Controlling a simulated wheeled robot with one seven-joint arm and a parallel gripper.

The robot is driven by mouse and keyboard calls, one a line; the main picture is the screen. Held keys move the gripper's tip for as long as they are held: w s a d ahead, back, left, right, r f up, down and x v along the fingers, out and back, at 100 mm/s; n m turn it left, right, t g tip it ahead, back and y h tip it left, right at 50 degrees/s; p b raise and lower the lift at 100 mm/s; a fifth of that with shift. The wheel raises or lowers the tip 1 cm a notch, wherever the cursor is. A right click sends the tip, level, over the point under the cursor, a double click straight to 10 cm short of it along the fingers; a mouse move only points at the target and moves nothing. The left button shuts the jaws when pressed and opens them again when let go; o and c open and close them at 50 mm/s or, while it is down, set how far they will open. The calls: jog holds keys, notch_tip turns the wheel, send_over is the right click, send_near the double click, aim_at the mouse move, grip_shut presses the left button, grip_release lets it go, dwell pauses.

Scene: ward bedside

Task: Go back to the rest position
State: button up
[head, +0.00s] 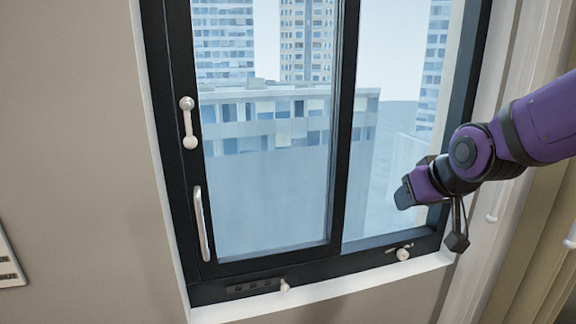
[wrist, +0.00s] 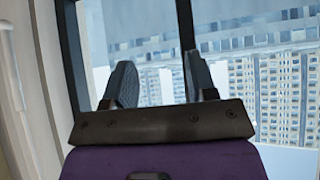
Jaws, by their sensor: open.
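My gripper (head: 432,218) is at the right of the head view, in front of the right pane of the window, with my purple arm reaching in from the right edge. In the wrist view its two dark fingers (wrist: 160,88) stand apart with nothing between them. The gripper is open and empty. Behind the fingers, the wrist view shows window glass with tall buildings outside.
The dark-framed window (head: 346,130) has a lever handle (head: 188,125) and a pull handle (head: 202,225) on its left side. Small knobs (head: 403,254) sit on the lower frame. A curtain (head: 530,250) hangs at the right.

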jog(key=s+d+r+m+g, duration=0.1)
jog(key=s+d+r, duration=0.1)
jog(key=s, duration=0.7)
jog(key=s+d+r+m+g+h, duration=0.1)
jog(key=s+d+r+g, duration=0.1)
jog(key=s, duration=0.8)
jog(key=shift+s+d+r, duration=0.2)
jog(key=shift+d+r, duration=0.35)
jog(key=shift+d, duration=0.55)
